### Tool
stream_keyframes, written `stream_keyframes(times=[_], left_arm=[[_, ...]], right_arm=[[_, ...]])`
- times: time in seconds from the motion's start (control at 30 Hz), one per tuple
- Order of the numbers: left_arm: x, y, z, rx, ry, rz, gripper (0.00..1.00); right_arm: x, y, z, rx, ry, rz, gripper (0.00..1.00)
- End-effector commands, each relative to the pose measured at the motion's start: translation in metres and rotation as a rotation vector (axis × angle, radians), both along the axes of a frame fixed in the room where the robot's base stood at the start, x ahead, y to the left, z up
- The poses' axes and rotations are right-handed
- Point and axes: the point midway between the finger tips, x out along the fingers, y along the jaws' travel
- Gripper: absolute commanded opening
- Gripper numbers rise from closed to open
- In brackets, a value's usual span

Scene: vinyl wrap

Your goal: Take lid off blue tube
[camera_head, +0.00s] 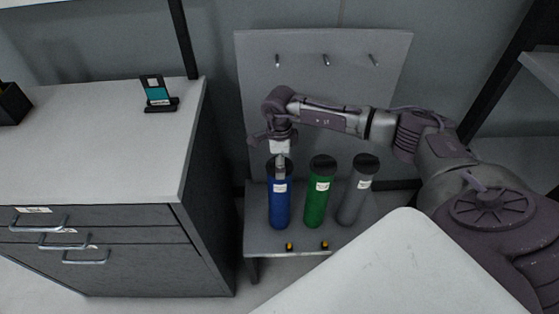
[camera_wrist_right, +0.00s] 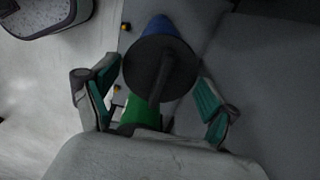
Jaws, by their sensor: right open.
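The blue tube (camera_head: 279,207) stands upright at the left of a row of tubes on a low grey stand. Its round black lid (camera_head: 272,165) is on its top. In the right wrist view the lid (camera_wrist_right: 160,62) appears as a black disc with a raised bar, and part of the blue tube (camera_wrist_right: 173,25) shows behind it. My right gripper (camera_head: 280,172) is directly above the blue tube, pointing down. In the wrist view its open fingers (camera_wrist_right: 155,100) are on either side of the lid's bar, with gaps on both sides. My left gripper is out of view.
A green tube (camera_head: 318,202) and a grey tube (camera_head: 352,203) with black lids stand right of the blue one. The stand (camera_head: 262,244) has a tall back panel (camera_head: 330,70) with pegs. A drawer cabinet (camera_head: 205,190) is close on the left.

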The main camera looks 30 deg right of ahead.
Motion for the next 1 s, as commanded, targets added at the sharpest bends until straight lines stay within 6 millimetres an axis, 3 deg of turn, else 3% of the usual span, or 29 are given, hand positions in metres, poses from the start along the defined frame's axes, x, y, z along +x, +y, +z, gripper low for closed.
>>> stream_keyframes(times=[0.07,0.47,1.0], left_arm=[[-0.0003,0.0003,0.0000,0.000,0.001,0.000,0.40],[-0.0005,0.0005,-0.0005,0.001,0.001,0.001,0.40],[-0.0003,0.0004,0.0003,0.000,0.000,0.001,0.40]], right_arm=[[0.0000,-0.0001,0.0002,0.000,0.000,0.000,0.65],[-0.0004,-0.0015,-0.0023,-0.004,0.000,-0.001,0.00],[-0.0032,-0.0018,-0.0037,-0.006,0.009,-0.001,0.00]])
